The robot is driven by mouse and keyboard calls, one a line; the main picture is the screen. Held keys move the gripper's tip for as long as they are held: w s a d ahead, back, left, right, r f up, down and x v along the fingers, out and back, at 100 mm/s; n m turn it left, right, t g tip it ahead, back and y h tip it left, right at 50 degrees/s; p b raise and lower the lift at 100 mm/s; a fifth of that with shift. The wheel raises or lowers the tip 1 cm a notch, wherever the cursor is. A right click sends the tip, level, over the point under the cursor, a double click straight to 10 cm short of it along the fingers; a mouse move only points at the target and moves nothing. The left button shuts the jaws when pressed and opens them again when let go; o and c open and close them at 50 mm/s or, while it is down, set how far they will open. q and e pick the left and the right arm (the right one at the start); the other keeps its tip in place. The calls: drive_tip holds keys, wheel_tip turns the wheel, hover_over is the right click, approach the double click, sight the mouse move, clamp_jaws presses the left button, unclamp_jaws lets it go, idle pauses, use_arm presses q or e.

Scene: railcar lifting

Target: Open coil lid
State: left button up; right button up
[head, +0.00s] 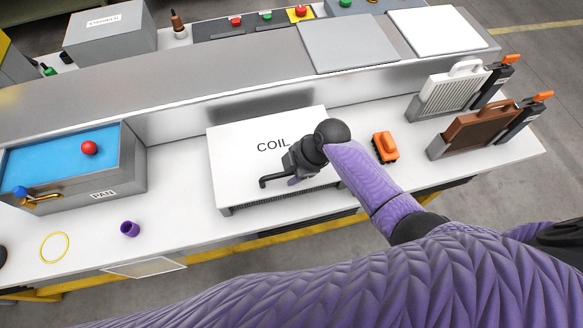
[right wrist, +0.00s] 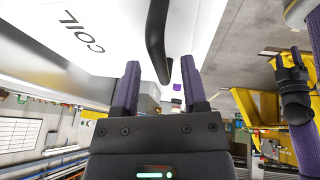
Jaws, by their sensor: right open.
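The white coil lid (head: 235,150), marked COIL, lies flat and closed on its box at the middle of the bench. It also fills the upper left of the right wrist view (right wrist: 60,50). A black bent handle (head: 270,181) sits at the lid's front part. My right gripper (head: 293,180) is over the lid at the handle, partly hidden by its own wrist. In the right wrist view my right gripper (right wrist: 160,75) is open, with the handle (right wrist: 157,40) reaching down toward the gap between its purple fingers. I cannot tell whether they touch.
An orange block (head: 384,147) lies right of the coil box. Filter-like panels in holders (head: 455,95) stand further right. A blue-topped PAN box (head: 60,155), a purple cup (head: 130,229) and a yellow ring (head: 55,247) are at left. A raised grey ledge (head: 200,83) runs behind.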

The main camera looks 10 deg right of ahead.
drive_tip(key=c, duration=0.6)
use_arm(q)
drive_tip(key=shift+d, duration=0.5)
use_arm(e)
clamp_jaws()
use_arm(q)
drive_tip(key=shift+a, duration=0.25)
drive_tip(key=shift+a, duration=0.3)
drive_tip(key=shift+d, duration=0.25)
